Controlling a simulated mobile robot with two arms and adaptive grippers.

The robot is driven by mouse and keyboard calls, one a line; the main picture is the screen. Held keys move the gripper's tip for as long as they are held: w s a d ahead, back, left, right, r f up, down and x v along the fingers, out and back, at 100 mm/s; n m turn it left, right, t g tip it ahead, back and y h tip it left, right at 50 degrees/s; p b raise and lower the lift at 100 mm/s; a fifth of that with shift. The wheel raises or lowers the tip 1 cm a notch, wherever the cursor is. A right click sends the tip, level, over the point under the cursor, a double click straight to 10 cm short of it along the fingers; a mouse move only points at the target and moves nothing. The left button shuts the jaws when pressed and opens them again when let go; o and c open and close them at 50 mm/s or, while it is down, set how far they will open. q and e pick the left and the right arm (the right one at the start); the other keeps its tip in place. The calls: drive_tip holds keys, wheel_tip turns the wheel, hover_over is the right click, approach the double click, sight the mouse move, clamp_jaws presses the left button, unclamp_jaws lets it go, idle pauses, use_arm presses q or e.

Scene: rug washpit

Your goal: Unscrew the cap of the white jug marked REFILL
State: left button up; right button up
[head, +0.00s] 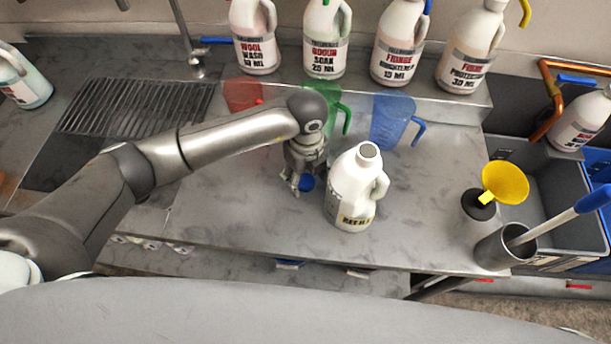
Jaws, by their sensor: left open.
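The white jug marked REFILL (350,192) stands upright on the grey counter, right of my left gripper. Its neck at the top shows a grey round opening with no cap on it. I cannot tell whether the cap rests on the counter or touches a finger. My left gripper is open and points down, just left of the jug and apart from it. My right gripper is not in view.
Red, green and blue measuring jugs (393,120) stand behind. Several labelled bottles (403,45) line the back ledge. A yellow funnel (505,184) and a metal cup (496,250) with a brush stand right. A sink grate (135,108) is left. The counter right of the jug is clear.

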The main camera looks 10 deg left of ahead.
sight(306, 180)
use_arm(q)
wheel_tip(306, 180, up, 11)
drive_tip(key=b, duration=0.3)
